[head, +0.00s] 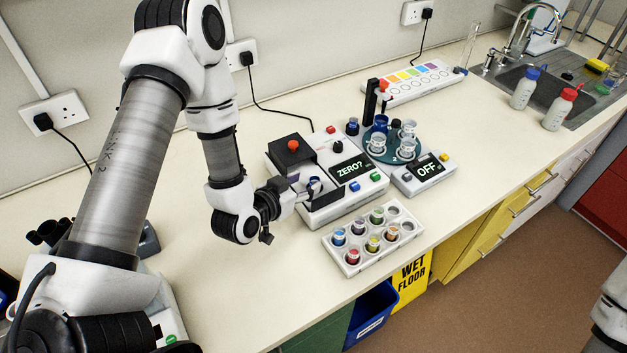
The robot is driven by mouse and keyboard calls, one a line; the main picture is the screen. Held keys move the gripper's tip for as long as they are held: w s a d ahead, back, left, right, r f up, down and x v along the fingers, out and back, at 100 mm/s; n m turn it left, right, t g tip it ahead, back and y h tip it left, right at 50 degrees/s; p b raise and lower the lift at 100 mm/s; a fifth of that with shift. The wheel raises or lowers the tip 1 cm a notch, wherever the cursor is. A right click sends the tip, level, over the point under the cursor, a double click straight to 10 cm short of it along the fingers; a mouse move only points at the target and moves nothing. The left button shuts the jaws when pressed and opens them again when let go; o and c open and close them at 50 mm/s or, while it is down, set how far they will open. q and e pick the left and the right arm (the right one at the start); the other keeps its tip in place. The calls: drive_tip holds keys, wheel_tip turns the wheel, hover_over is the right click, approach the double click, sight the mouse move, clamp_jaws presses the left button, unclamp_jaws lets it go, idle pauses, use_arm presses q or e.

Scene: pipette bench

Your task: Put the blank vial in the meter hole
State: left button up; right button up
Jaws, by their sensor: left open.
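The meter (366,187) is a white box with a dark display reading "ZERO?" and several coloured buttons. My left gripper (310,189) is open at the meter's left part, its fingers around or just beside a small vial with blue on it (315,185). This vial seems to sit at the meter hole, but the fingers and a dark panel hide its lower part. I cannot tell how deep it sits or whether it is the blank. A white rack (387,245) in front of the meter holds several vials with coloured contents. My right gripper is out of view.
Right of the meter stands a round teal carousel (394,150) with cups, beside a box reading "OFF" (424,172). A white colour-chart strip (415,82) lies behind. Two bottles (524,88) stand by the sink (545,85). The bench front left of the rack is clear.

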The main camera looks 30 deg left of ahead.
use_arm(q)
drive_tip(key=p+v, duration=0.4)
drive_tip(key=v, duration=0.2)
drive_tip(key=shift+s, duration=0.35)
drive_tip(key=shift+r, duration=0.1)
